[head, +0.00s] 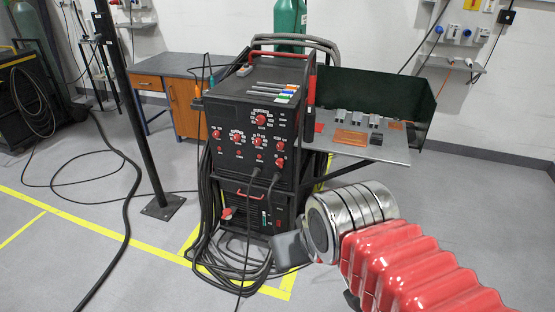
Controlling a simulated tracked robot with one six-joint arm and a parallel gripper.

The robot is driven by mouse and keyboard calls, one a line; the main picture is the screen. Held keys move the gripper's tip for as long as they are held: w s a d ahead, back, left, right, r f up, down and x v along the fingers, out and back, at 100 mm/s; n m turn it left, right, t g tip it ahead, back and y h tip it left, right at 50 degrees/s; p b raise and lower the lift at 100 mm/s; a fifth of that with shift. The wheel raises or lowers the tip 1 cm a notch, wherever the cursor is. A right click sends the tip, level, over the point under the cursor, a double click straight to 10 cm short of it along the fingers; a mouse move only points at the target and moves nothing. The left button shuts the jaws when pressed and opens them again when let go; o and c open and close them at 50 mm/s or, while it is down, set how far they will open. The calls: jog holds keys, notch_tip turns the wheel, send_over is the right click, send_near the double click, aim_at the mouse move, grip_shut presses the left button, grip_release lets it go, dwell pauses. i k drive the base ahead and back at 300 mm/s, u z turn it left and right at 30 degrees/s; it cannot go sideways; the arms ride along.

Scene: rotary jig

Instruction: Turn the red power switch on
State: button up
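A black welding machine (250,120) stands upright at the centre of the head view. A red switch (227,213) sits at the left of its lower front panel. Several smaller red knobs (261,120) are on the upper panel. No label is readable, and I cannot tell the lower switch's setting. My arm comes in from the lower right, with red bellows and a silver wrist. A grey piece at its end, my gripper (290,250), is in front of the machine's lower right, apart from the red switch. Its fingers are not clear, so open or shut cannot be told.
Cables (215,240) hang and coil around the machine's left side and base. A black pole (130,110) stands to the left on a floor plate. A side shelf (375,148) with small metal parts juts out right. A desk (175,75) stands behind.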

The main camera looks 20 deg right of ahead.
aim_at(280, 162)
jog(key=u, duration=0.45)
jog(key=i, duration=0.85)
jog(key=u, duration=0.55)
